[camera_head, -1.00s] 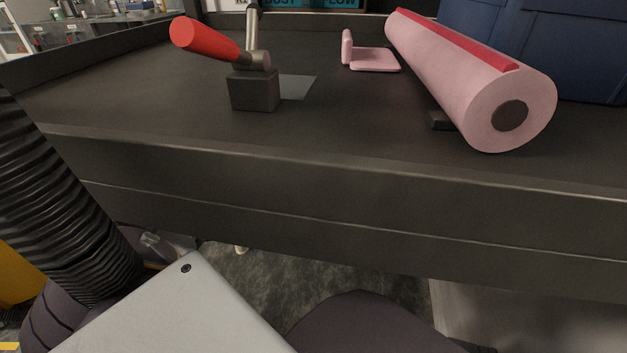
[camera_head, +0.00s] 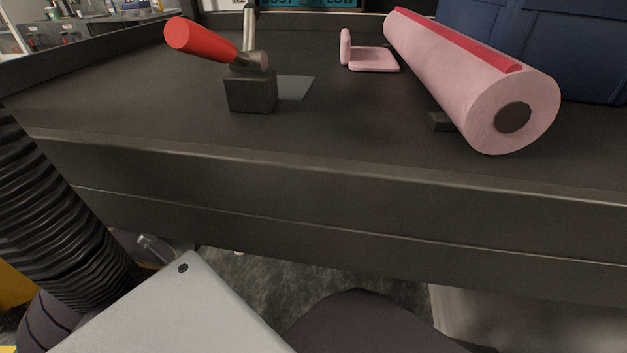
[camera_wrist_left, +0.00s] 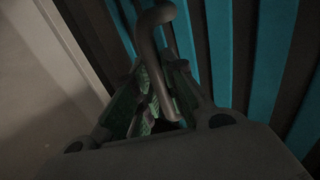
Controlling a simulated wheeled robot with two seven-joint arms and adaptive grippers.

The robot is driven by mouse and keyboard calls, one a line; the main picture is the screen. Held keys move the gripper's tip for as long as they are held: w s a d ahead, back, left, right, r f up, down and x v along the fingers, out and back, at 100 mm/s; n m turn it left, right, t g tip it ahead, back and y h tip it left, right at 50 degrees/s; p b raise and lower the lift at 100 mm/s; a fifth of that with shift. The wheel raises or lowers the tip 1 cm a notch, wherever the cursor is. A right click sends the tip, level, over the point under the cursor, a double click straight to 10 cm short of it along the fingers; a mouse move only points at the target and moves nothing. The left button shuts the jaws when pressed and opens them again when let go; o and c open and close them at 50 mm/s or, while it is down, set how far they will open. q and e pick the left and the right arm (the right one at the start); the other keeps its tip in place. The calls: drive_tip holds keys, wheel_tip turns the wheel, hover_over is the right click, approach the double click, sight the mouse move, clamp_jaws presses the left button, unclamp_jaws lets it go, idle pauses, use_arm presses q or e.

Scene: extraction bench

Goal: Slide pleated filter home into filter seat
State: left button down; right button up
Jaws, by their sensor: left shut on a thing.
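In the left wrist view, the pleated filter (camera_wrist_left: 268,50) shows as teal and dark stripes across the top and right. A dark curved handle (camera_wrist_left: 155,32) stands out in front of the stripes. My left gripper (camera_wrist_left: 152,108) is shut on this handle, with its green-lined fingers on either side of it. The fingers and handle hide part of the filter. The head view shows neither the filter nor my left gripper. I cannot make out the filter seat in either view. My right gripper is not in view.
On the dark bench (camera_head: 330,140) stand a red-handled clamp (camera_head: 250,90), a pink L-shaped piece (camera_head: 372,60) and a pink roll with a red strip (camera_head: 480,95). A blue case (camera_head: 580,50) is behind. A ribbed black hose (camera_head: 50,215) runs down the left. The bench's middle is clear.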

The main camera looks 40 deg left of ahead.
use_arm(q)
drive_tip(key=shift+f, duration=1.05)
idle(1.4)
drive_tip(key=c, duration=1.5)
unclamp_jaws()
drive_tip(key=shift+o, duration=0.6)
drive_tip(key=shift+f, duration=0.15)
drive_tip(key=shift+s, duration=0.2)
drive_tip(key=v, duration=1.1)
drive_tip(key=shift+s+a, duration=0.15)
drive_tip(key=shift+s, duration=0.1)
